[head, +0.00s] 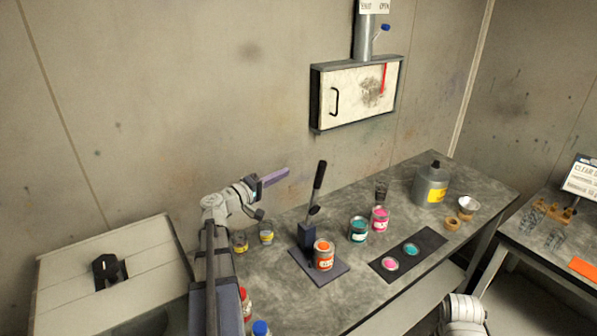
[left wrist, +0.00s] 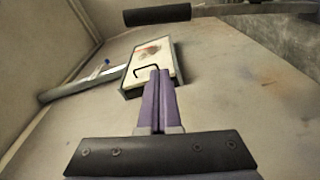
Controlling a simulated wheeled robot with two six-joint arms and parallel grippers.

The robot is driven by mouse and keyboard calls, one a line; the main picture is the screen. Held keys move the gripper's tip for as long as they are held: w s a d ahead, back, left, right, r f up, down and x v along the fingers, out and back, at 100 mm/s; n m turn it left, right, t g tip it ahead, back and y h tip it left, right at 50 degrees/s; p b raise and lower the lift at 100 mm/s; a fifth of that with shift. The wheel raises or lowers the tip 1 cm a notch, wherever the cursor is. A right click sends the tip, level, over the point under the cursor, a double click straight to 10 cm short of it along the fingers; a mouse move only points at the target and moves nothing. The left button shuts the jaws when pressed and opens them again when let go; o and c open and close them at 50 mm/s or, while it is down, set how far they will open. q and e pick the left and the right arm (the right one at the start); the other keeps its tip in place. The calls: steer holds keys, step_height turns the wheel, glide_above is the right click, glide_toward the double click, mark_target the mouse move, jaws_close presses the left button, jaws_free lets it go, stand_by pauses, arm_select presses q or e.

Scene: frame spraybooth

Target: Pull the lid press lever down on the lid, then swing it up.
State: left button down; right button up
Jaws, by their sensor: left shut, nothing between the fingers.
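The lid press lever (head: 319,176) stands up, tilted slightly, with a black grip at its top end. It rises from the press post (head: 306,235) on a dark base plate (head: 328,279). An orange paint can (head: 323,256) stands on that plate beside the post, below the lever. My left gripper (head: 287,171) is shut and empty, left of the lever's grip and apart from it. In the left wrist view the purple fingers (left wrist: 159,100) are together, and the lever's black grip (left wrist: 157,15) crosses the top. My right gripper is out of view.
Teal (head: 358,230) and pink (head: 380,219) cans stand right of the press, behind a dark mat (head: 409,251) with two coloured discs. A grey jug (head: 432,184) stands farther right. Small cans (head: 266,233) stand left of the press. A wall box (head: 358,93) hangs behind.

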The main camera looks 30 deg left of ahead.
arm_select(q)
steer(key=x, duration=1)
steer(key=s+d, duration=0.1)
steer(key=s+d+f, duration=0.1)
steer(key=d, duration=0.1)
steer(key=shift+s+f+b, duration=0.1)
steer(key=shift+s+b, duration=0.2)
steer(key=shift+b, duration=0.05)
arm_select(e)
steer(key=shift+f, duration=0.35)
arm_select(q)
steer(key=shift+d, duration=0.1)
